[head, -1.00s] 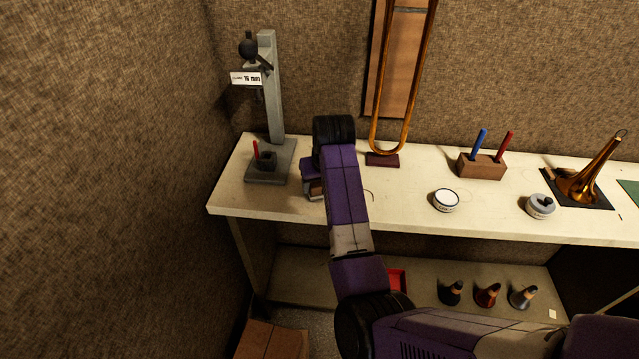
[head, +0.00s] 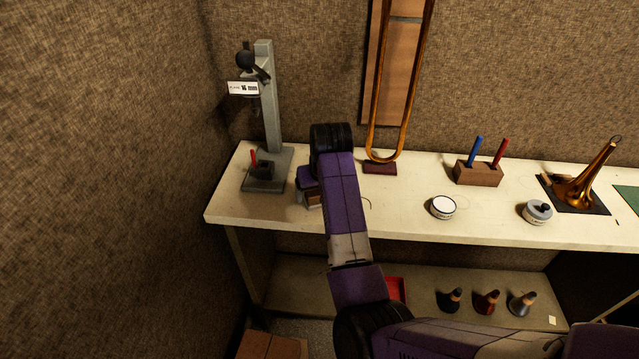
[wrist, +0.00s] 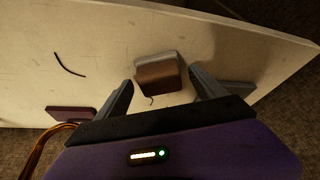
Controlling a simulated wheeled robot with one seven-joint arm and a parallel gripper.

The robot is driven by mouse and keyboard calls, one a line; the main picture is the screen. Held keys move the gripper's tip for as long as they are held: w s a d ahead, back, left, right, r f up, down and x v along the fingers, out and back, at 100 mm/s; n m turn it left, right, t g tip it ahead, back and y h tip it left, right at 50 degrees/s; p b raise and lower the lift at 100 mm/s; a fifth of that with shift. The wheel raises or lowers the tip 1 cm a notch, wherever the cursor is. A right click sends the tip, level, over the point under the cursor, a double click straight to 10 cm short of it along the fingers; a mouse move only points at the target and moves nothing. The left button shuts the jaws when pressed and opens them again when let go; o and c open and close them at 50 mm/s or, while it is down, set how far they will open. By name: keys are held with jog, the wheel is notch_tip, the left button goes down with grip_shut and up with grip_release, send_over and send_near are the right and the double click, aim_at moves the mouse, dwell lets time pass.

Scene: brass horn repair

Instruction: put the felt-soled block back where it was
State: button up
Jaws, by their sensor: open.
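A small brown block with a grey layer (wrist: 158,78), which looks like the felt-soled block, rests on the pale bench top. My gripper (wrist: 162,75) is open in the wrist view, with one finger on each side of the block and visible gaps between. In the head view the block (head: 314,198) shows only partly beside my purple arm, which hides most of it and the fingers. It sits near the left end of the bench, right of the grey stand (head: 265,184).
A maroon rest (head: 380,168) stands under the brass slide (head: 372,110) behind my arm. Bare bench (head: 400,215) lies between.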

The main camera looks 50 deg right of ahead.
jog(key=v, duration=1.1)
jog(key=shift+b, duration=0.3)
jog(key=shift+r, duration=0.15)
jog(key=w+d+r+t+h, duration=0.4)
jog(key=w+r+t, duration=0.2)
jog(key=r, duration=0.1)
jog(key=s+a+f+n+t+y, duration=0.2)
jog(key=s+a+n+t, duration=0.15)
jog(key=s+a, duration=0.55)
jog(key=s+a+f+n+t+y, duration=0.1)
jog(key=s+a+f+n+t, duration=0.3)
jog(key=s+a, duration=0.5)
jog(key=s+a+f+g+y, duration=0.1)
jog(key=s+a, duration=0.3)
jog(key=s, duration=0.8)
jog(key=s+a+f+m+g+y, duration=0.1)
jog(key=s+a+f+y, duration=0.1)
jog(key=s, duration=1)
jog(key=a+f, duration=0.1)
jog(key=a, duration=0.1)
jog(key=shift+a+g, duration=0.35)
